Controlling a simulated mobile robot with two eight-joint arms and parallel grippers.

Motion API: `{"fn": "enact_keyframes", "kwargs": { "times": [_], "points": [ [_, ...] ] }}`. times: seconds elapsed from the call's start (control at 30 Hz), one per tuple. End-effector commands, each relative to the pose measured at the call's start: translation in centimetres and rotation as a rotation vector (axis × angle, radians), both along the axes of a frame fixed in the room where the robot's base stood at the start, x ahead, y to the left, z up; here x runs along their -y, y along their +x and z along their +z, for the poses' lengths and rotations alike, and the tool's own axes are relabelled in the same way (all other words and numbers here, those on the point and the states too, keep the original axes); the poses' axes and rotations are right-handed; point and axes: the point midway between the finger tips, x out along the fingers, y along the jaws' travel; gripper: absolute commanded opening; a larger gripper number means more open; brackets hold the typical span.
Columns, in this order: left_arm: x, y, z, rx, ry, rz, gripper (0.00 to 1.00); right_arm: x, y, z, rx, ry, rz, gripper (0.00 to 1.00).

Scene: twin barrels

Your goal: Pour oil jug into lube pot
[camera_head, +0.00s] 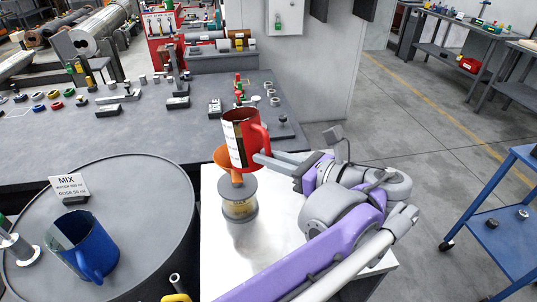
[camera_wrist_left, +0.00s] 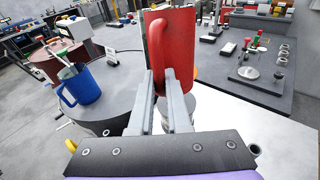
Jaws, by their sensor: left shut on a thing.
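The red oil jug (camera_head: 256,136), with a white label strip, hangs nearly upright, leaning slightly, above the orange funnel (camera_head: 231,158). The funnel sits on the lube pot (camera_head: 239,207), a small tin with a grey top and tan label on a white surface. My left gripper (camera_head: 266,159) is shut on the jug's handle from the right. In the left wrist view the fingers (camera_wrist_left: 166,85) close at the red handle (camera_wrist_left: 153,42), and the jug and fingers hide most of the pot and funnel. No oil stream shows. My right gripper is not in view.
A blue jug (camera_head: 86,248) and a MIX sign (camera_head: 69,187) stand on a grey barrel (camera_head: 158,205) at the left. A dark bench (camera_head: 120,143) with several small parts lies behind. A blue cart (camera_head: 505,235) stands right. The white surface (camera_head: 275,245) beside the pot is clear.

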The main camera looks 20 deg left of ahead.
Motion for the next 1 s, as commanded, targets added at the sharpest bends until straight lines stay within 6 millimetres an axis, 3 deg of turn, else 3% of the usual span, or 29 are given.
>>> {"fn": "enact_keyframes", "kwargs": {
  "times": [1.0],
  "points": [
    [0.9, -0.5, 1.5, -0.101, -0.186, 0.001, 0.00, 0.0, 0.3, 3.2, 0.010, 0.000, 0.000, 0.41]
  ]
}}
